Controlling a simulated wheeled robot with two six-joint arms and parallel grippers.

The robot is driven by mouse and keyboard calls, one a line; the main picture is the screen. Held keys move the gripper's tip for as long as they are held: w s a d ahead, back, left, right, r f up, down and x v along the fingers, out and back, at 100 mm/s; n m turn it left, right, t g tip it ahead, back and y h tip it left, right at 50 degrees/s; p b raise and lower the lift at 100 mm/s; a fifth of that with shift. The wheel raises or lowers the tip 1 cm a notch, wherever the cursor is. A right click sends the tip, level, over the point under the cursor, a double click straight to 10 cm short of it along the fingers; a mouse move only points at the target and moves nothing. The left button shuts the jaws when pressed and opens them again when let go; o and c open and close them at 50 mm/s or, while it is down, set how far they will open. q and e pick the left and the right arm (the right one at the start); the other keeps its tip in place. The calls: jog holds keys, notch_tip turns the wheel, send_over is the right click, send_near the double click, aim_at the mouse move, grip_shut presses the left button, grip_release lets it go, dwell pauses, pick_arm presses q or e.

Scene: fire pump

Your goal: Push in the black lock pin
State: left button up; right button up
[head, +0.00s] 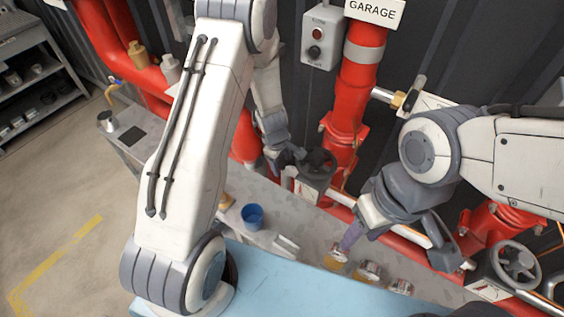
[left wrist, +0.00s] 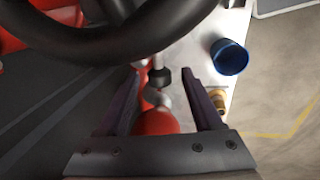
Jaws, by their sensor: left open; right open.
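A small black knob (left wrist: 158,77) on a pale metal stem, which looks like the lock pin, shows in the left wrist view. It appears between the two fingers of my left gripper (left wrist: 162,74), which is open with nothing held. I cannot tell its depth or whether a finger touches it. In the head view my left gripper (head: 288,160) is beside a dark handwheel (head: 318,164) on the red pipework, and its fingertips are hard to make out; the pin is not clear there. My right gripper (head: 400,258) is open and empty at the right, above the bench.
The handwheel's dark rim (left wrist: 100,40) crosses the top of the left wrist view. A blue cup (head: 252,216) stands on the grey bench (head: 300,213). A second handwheel (head: 516,263) is at the right, near my right gripper. Red pipes (head: 345,120) rise behind.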

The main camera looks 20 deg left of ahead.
aim_at(298, 163)
pick_arm(q)
notch_tip(298, 163, up, 10)
jog(key=s+p, duration=0.2)
jog(key=p, duration=0.4)
jog(key=shift+a+r, duration=0.15)
jog(key=shift+a, duration=0.1)
jog(key=s+d+r+m, duration=0.1)
jog(key=d, duration=0.1)
jog(key=d+r+m, duration=0.2)
jog(key=s+d+r+m+b, duration=0.1)
jog(key=d+r, duration=0.1)
jog(key=shift+s+d+m+h, duration=0.3)
jog(key=shift+d+h, duration=0.05)
jog(key=shift+h, duration=0.05)
jog(key=s+d+r+m+g+b, duration=0.1)
jog(key=s+d+r+m, duration=0.5)
jog(key=s, duration=0.1)
jog(key=s+r+m, duration=0.2)
jog(key=s+m, duration=0.4)
jog(key=s, duration=0.2)
jog(key=s+d+r+m+g+b, duration=0.1)
jog(key=s+r+m, duration=0.2)
jog(key=s+m, duration=0.2)
jog(key=s, duration=0.2)
jog(key=shift+s+m, duration=0.4)
jog(key=shift+d+r, duration=0.1)
